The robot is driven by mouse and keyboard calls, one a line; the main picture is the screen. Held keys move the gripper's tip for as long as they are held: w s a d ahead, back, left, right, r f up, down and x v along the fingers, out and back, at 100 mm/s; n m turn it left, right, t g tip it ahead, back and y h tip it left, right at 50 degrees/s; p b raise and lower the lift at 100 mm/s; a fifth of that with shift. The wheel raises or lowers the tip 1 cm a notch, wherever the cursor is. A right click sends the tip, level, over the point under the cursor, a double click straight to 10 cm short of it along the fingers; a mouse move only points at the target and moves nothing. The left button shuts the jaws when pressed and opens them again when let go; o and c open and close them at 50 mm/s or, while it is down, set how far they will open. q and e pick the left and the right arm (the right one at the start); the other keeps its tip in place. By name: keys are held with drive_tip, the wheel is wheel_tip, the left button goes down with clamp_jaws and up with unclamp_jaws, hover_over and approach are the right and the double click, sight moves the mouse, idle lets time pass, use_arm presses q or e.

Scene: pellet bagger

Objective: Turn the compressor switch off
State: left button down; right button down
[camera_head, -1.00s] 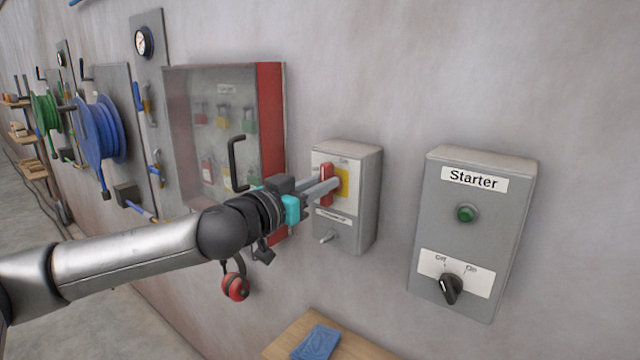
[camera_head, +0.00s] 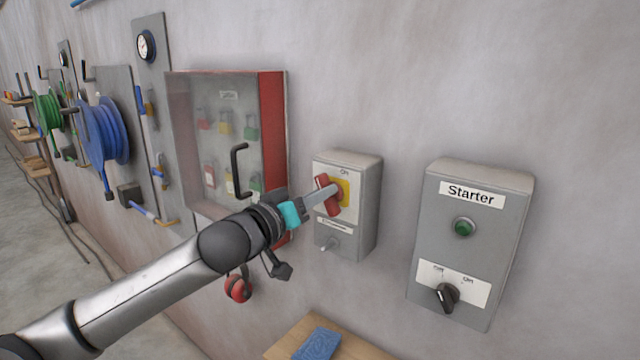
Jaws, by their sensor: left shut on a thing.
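The compressor switch is a red handle (camera_head: 327,196) on a yellow plate (camera_head: 343,193), on the front of a grey wall box (camera_head: 364,206). The handle is tilted, its top leaning to the left. An "On" mark shows above it; the label below is too small to read surely. My left gripper (camera_head: 326,194) reaches in from the left and is shut on the red handle. Its fingers hide part of the handle and the plate's left side. My right gripper is not in view.
A grey Starter box (camera_head: 486,226) with a green button and black knob is at the right. A red-sided lockout cabinet (camera_head: 272,130) is close on the left. Red ear muffs (camera_head: 238,288) hang below my arm. A wooden shelf (camera_head: 352,349) holds a blue cloth.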

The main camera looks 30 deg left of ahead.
use_arm(q)
drive_tip(key=shift+a+f+n+p, duration=0.15)
drive_tip(key=shift+n+p, duration=2.1)
drive_tip(key=shift+n, duration=0.9)
drive_tip(key=shift+a+f+n+p, duration=0.1)
drive_tip(key=shift+n+p, duration=2.15)
drive_tip(key=shift+n, duration=0.9)
drive_tip(key=c, duration=0.8)
unclamp_jaws()
drive_tip(key=shift+c, duration=0.2)
drive_tip(key=shift+o, duration=0.6)
drive_tip(key=shift+f, duration=0.1)
drive_tip(key=shift+w+f, duration=0.1)
drive_tip(key=shift+w, duration=0.05)
